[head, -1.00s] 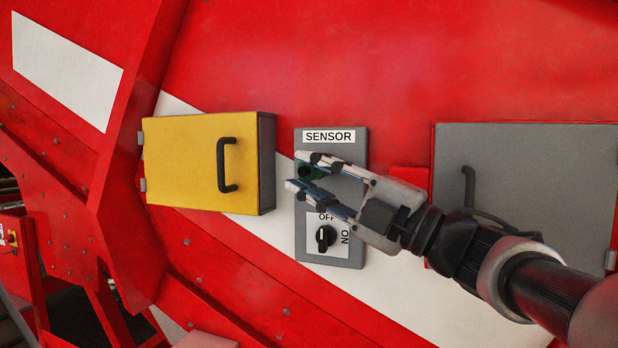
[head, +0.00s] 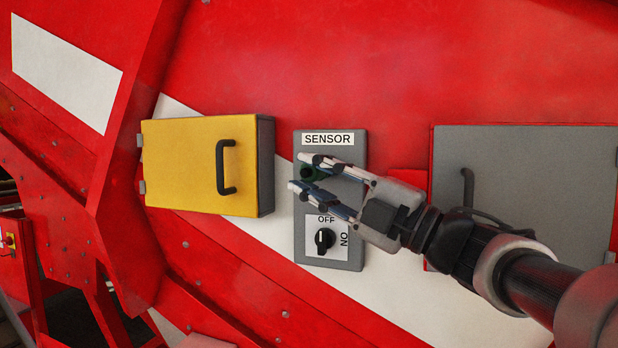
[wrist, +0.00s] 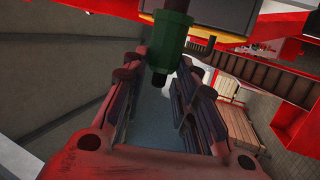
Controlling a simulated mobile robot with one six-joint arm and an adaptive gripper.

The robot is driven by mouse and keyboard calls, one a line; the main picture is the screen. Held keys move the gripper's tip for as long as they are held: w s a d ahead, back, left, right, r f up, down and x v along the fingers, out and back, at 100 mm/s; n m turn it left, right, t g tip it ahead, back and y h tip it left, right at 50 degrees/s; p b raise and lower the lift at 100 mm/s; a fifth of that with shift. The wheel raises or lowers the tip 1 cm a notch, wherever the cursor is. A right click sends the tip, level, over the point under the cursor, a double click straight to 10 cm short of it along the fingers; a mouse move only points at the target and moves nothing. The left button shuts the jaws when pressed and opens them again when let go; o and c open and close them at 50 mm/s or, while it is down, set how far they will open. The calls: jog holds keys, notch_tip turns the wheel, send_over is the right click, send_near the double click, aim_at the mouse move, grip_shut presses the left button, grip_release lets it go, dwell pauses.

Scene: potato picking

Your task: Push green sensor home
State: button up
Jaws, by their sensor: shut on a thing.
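The green sensor (head: 309,173) is a short dark green cylinder at the upper part of the grey panel (head: 300,226) labelled SENSOR. My fingers partly cover it in the head view. In the wrist view the green sensor (wrist: 172,38) stands at the far end of my fingers, with a thinner dark stub toward me. My gripper (head: 298,173) comes in from the right, in front of the panel, and is shut on the sensor, its fingers still apart by the sensor's width. How deep the sensor sits in the panel is hidden.
A black OFF/ON knob (head: 324,240) sits just below my fingers on the same panel. A yellow box (head: 185,165) with a black handle stands out to the left. A grey door (head: 540,180) with a handle is behind my arm at right. The red wall above is clear.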

jog(key=shift+w+d, duration=0.25)
jog(key=shift+w, duration=0.3)
jog(key=shift+w+d, duration=0.2)
jog(key=shift+w, duration=0.35)
jog(key=o, duration=1.2)
jog(key=shift+c, duration=0.2)
